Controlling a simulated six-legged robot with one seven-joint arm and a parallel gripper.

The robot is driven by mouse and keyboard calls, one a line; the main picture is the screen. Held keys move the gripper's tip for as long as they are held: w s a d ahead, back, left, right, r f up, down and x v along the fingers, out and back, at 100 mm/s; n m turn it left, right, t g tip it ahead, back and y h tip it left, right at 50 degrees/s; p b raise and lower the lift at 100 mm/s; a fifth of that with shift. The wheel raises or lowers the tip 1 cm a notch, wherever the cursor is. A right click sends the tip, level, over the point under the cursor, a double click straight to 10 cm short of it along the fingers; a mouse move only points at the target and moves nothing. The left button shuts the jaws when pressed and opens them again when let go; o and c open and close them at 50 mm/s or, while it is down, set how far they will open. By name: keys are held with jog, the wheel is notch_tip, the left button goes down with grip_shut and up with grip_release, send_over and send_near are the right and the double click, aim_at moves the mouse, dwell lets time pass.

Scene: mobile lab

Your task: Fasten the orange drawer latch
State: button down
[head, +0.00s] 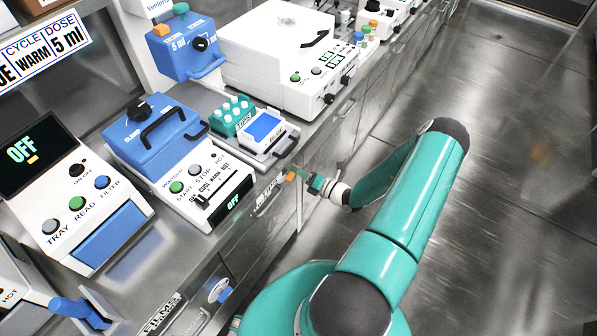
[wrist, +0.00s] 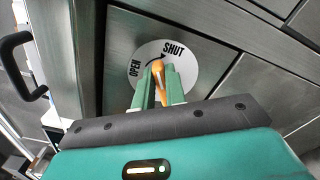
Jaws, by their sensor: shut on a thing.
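The orange drawer latch (wrist: 157,77) sits on a round white plate (wrist: 188,66) marked OPEN at its left and SHUT at its upper right, with a curved black arrow between. My gripper (wrist: 158,84) has its two pale green fingers on either side of the latch and is shut on it. The fingers hide part of the latch, and its exact angle is hard to read. The plate is on a grey metal drawer front (wrist: 120,45). In the head view, my gripper (head: 301,174) is at the counter's front, and a small orange bit of the latch (head: 290,177) shows beside the fingertips.
A black handle (wrist: 14,62) stands out at the left in the wrist view. A blue latch on a white disc (head: 220,290) is on a nearer drawer front. Blue and white lab machines (head: 185,160) crowd the counter above. The floor (head: 520,200) at the right is clear.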

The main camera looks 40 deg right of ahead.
jog(key=m, duration=0.3)
jog(key=f+m, duration=0.1)
jog(key=m, duration=0.2)
jog(key=shift+d, duration=0.1)
jog(key=shift+m, duration=0.3)
jog(key=c, duration=1.4)
grip_release()
jog(key=shift+c, duration=0.2)
jog(key=v, duration=1.3)
jog(key=shift+s+d, duration=0.15)
jog(key=shift+s, duration=0.2)
